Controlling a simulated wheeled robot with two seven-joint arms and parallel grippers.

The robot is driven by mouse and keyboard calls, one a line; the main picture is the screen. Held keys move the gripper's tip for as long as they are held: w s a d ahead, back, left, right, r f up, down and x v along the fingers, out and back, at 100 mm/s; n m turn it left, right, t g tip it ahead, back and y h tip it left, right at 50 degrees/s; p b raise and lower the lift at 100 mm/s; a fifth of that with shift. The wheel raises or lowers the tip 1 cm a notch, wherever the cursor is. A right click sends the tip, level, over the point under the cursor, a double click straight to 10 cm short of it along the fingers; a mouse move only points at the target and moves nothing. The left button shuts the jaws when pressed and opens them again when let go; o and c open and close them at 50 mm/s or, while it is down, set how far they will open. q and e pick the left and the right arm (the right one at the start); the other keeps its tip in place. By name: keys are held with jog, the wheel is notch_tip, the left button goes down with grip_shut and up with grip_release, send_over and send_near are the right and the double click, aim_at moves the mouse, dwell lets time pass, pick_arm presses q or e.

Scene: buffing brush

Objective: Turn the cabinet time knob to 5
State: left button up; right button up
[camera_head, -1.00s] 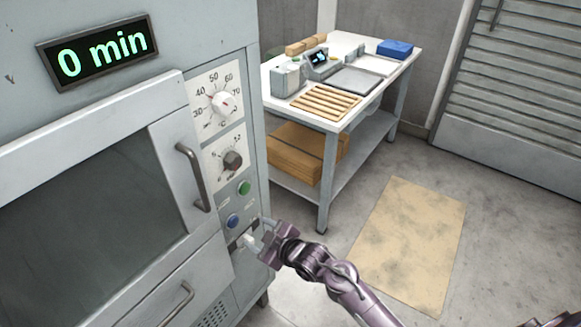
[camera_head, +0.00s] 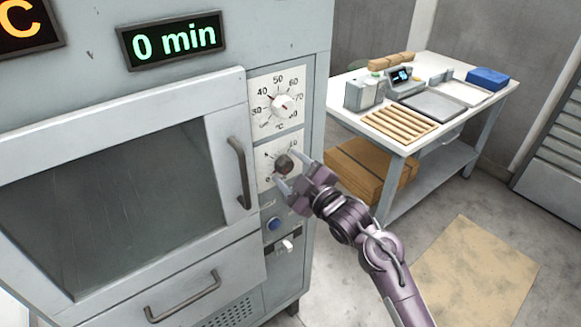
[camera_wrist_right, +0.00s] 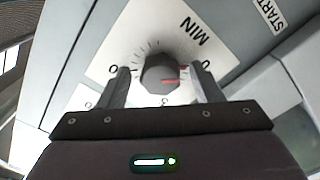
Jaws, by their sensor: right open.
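The dark grey time knob (camera_head: 284,164) sits on a white dial plate on the cabinet's (camera_head: 232,60) control panel. In the right wrist view the knob (camera_wrist_right: 159,74) has a red pointer mark and the plate reads MIN. The time display (camera_head: 173,40) reads 0 min in green. My right gripper (camera_head: 291,170) is open in front of the panel. In the right wrist view its fingers (camera_wrist_right: 165,84) stand on either side of the knob with gaps showing; I cannot tell how deep they reach. My left gripper is not in view.
The white temperature knob (camera_head: 281,105) is above the time knob. A blue button (camera_head: 274,223) and a white switch (camera_head: 286,245) are below. The door handle (camera_head: 238,172) stands out close to the left. A worktable (camera_head: 440,135) stands to the right.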

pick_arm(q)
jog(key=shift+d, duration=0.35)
pick_arm(e)
jog(key=shift+w+a, duration=0.1)
jog(key=c, duration=1)
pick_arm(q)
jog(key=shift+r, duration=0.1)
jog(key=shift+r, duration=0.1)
pick_arm(e)
jog(key=m+p, duration=0.2)
jog(key=shift+r+m, duration=0.15)
jog(key=shift+m, duration=0.25)
jog(key=m+p, duration=0.4)
jog(key=m, duration=0.2)
jog(key=m+p, duration=0.3)
jog(key=m, duration=0.1)
jog(key=shift+a+m, duration=0.1)
jog(key=shift+m, duration=0.3)
pick_arm(q)
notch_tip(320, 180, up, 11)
jog(key=p, duration=0.2)
pick_arm(e)
jog(key=shift+m, duration=2.1)
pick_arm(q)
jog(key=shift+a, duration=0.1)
